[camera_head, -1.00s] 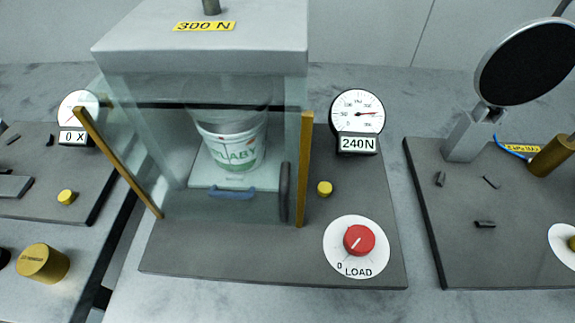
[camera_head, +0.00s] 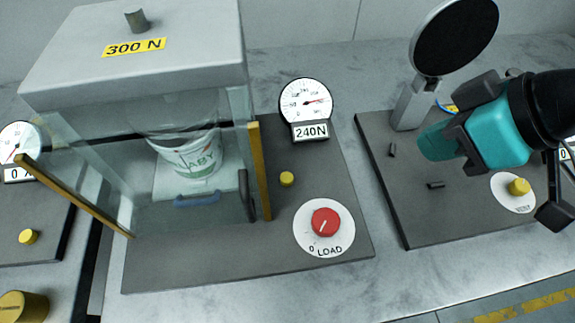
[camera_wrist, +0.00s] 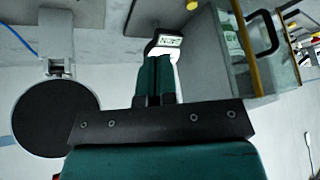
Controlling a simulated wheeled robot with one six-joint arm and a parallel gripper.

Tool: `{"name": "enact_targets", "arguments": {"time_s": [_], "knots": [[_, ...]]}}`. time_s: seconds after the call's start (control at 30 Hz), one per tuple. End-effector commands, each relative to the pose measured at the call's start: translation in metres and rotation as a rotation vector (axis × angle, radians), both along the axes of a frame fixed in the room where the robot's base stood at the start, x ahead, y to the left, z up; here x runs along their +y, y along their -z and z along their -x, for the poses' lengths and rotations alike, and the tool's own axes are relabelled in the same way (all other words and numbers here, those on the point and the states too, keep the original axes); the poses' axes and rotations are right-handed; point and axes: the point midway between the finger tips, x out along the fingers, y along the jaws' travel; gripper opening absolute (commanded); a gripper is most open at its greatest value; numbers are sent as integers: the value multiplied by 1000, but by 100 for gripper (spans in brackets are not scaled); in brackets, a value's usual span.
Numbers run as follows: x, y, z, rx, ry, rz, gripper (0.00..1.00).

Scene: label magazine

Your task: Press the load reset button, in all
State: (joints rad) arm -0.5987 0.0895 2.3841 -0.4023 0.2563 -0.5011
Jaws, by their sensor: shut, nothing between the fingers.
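A small yellow button (camera_head: 287,179) stands on the grey panel (camera_head: 190,245) between the glass-fronted load chamber and the gauge. I can read no label on it. Below it is a red knob (camera_head: 325,221) on a white dial marked 0 and LOAD. The gauge (camera_head: 306,101) has a display (camera_head: 310,131) reading 240N, which also shows in the wrist view (camera_wrist: 168,40). My teal gripper (camera_head: 433,142) is to the right of the button, above the right-hand panel, pointing left. In the wrist view its two fingers (camera_wrist: 155,75) are shut and empty.
The chamber (camera_head: 150,35), labelled 300 N, holds a white tub (camera_head: 190,155); its door frame edge (camera_head: 260,170) is close left of the button. A round black disc (camera_head: 455,38) on a stand rises behind my gripper.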

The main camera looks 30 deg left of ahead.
Motion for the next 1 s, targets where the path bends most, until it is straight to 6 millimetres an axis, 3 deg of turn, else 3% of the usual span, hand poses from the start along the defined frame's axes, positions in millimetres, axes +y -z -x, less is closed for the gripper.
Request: {"name": "enact_targets", "arguments": {"time_s": [0.03,0.1,0.2,0.33,0.5,1.0], "knots": [[34,2,0,-72,-129,-18,0],[76,14,1,-194,-287,-53,0],[125,32,12,-354,-477,-94,0],[165,51,29,-508,-642,-130,0],[185,62,40,-600,-727,-149,0],[185,69,39,-604,-727,-151,0]]}}
